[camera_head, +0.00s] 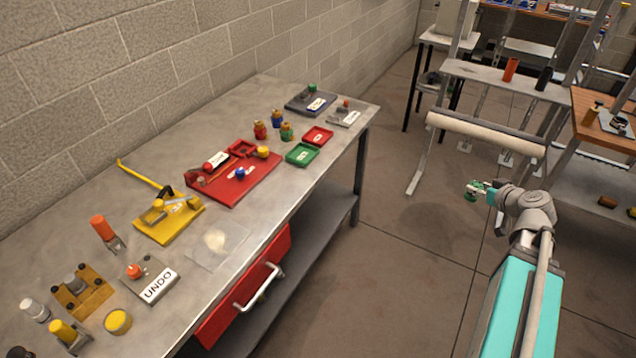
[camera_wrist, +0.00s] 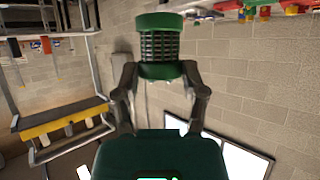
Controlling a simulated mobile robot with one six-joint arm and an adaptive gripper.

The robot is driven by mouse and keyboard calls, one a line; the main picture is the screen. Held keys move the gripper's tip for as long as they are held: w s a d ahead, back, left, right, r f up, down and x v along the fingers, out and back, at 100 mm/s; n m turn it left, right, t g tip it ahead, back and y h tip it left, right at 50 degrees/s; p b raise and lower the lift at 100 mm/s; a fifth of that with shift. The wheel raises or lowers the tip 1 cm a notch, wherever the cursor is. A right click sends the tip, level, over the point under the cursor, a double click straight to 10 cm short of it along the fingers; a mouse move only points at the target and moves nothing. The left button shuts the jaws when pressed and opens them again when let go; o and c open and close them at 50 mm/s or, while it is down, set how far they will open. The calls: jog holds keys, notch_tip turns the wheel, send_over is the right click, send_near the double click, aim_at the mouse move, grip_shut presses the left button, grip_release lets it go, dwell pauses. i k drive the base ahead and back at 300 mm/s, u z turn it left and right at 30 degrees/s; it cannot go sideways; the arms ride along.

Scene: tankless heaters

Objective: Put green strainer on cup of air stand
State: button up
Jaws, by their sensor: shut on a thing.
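My gripper (camera_wrist: 160,78) is shut on the green strainer (camera_wrist: 158,46), a green-ended cylinder with a dark mesh middle. In the head view, my gripper (camera_head: 482,187) and the small green strainer (camera_head: 471,196) are out over the open floor, right of the metal workbench and apart from it. I cannot tell for sure which fixture is the air stand, as most labels are too small to read. A dark plate with a green-topped part (camera_head: 312,88) and a white label lies at the bench's far end.
The metal bench (camera_head: 235,120) holds a red station (camera_head: 235,182), a yellow station (camera_head: 168,222), red and green trays, and an UNDO block (camera_head: 158,286). A red drawer (camera_head: 250,292) is below. A padded bar (camera_head: 487,133) and rack stand beyond my arm. Floor between is clear.

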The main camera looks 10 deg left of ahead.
aim_at(154, 217)
jog(key=u, duration=2.55)
jog(key=i, duration=0.55)
jog(key=u, duration=0.15)
